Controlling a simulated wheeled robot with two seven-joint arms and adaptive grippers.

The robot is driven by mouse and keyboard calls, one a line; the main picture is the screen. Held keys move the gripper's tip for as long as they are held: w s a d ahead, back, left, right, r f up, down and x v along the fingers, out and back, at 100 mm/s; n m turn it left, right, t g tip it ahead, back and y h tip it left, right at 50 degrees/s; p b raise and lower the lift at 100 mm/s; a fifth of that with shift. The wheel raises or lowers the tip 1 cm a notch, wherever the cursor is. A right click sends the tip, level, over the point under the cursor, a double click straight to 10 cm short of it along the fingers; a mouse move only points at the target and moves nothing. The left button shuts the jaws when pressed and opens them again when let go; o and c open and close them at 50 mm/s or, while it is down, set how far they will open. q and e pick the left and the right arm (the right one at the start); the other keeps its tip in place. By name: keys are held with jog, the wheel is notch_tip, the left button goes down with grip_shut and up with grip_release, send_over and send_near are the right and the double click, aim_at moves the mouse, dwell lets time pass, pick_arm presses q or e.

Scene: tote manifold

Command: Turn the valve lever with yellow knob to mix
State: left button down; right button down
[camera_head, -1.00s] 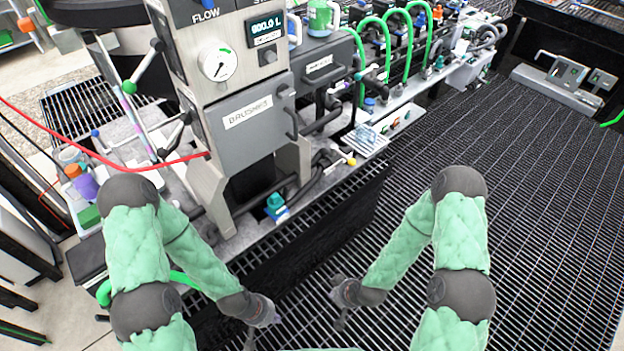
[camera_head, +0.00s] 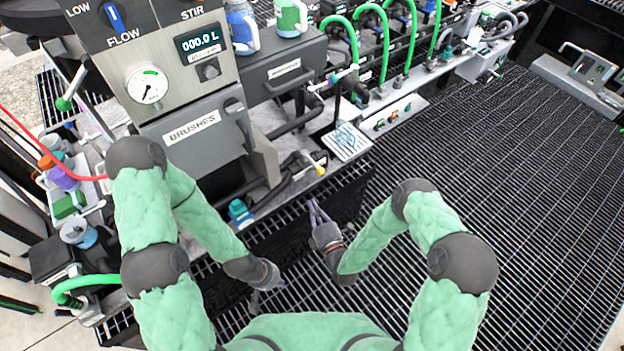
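The valve lever with the yellow knob (camera_head: 319,169) sticks out low at the front of the machine, right of the brushes drawer. Its knob end points down and right. My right gripper (camera_head: 315,210) is just below the knob in the picture, apart from it. Its two slender fingers point up toward the machine with a gap between them and nothing held. My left gripper (camera_head: 268,294) is lower and farther left, over the dark grating. Its fingers look spread and empty, and it touches nothing.
The brushes drawer (camera_head: 195,128) and the gauge panel (camera_head: 147,85) stand at the left. Open grating (camera_head: 490,190) fills the right.

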aim_at(312, 162)
jog(key=w+r+b, duration=0.1)
jog(key=w+b, duration=0.1)
jog(key=w, duration=0.9)
jog(key=shift+w+a+r, duration=0.15)
jog(key=shift+w+a, duration=0.1)
jog(key=shift+b, duration=0.3)
